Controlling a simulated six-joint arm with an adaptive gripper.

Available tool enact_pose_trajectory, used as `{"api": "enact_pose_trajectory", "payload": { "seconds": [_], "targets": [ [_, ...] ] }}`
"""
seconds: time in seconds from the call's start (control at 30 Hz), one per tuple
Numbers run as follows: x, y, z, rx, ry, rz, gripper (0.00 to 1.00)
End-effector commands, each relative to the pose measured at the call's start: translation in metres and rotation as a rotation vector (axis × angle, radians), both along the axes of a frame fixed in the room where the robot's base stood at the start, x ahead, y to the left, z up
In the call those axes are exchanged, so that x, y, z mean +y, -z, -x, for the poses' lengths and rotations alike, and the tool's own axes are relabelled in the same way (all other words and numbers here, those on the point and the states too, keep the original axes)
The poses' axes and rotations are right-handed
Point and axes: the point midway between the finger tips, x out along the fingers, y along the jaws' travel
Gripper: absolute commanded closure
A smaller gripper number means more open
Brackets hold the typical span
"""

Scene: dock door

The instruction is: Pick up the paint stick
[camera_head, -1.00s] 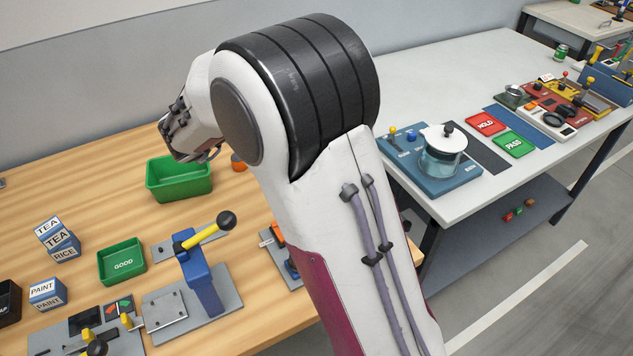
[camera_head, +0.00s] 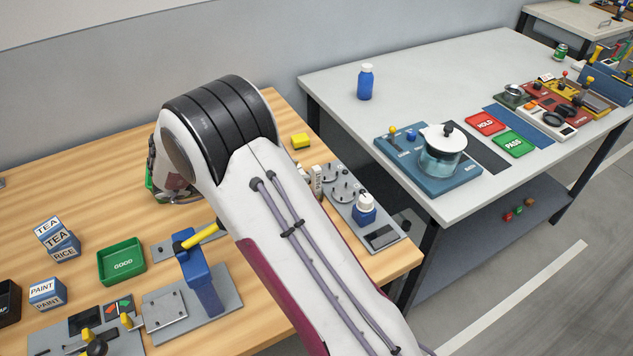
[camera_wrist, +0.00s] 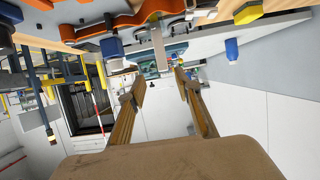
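Two blue-and-white blocks labelled PAINT (camera_head: 46,292) are stacked at the left of the wooden bench (camera_head: 95,195) in the head view. In the wrist view my gripper (camera_wrist: 163,87) is open, its two brown fingers apart with nothing held between them. A pale upright strip (camera_wrist: 159,48) shows beyond the fingertips; I cannot tell what it is. In the head view my arm hides most of the gripper, which is over the back of the bench.
A green GOOD bin (camera_head: 122,262) and a blue press with a yellow handle (camera_head: 201,272) stand at the front. A grey fixture with dials (camera_head: 345,190) and a yellow block (camera_head: 300,141) lie at right. A blue bottle (camera_head: 365,83) stands on the white table (camera_head: 450,70).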

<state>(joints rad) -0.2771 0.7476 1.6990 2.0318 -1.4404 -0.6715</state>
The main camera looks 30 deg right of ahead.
Motion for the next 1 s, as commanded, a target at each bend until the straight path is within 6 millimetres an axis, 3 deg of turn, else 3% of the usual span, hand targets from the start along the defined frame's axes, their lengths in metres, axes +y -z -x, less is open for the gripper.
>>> {"api": "enact_pose_trajectory", "payload": {
  "seconds": [0.5, 1.0],
  "targets": [
    [-0.022, 0.01, -0.001, -0.001, -0.001, 0.0, 0.67],
    [-0.028, 0.014, -0.002, 0.0, -0.001, 0.0, 0.67]
  ]
}}
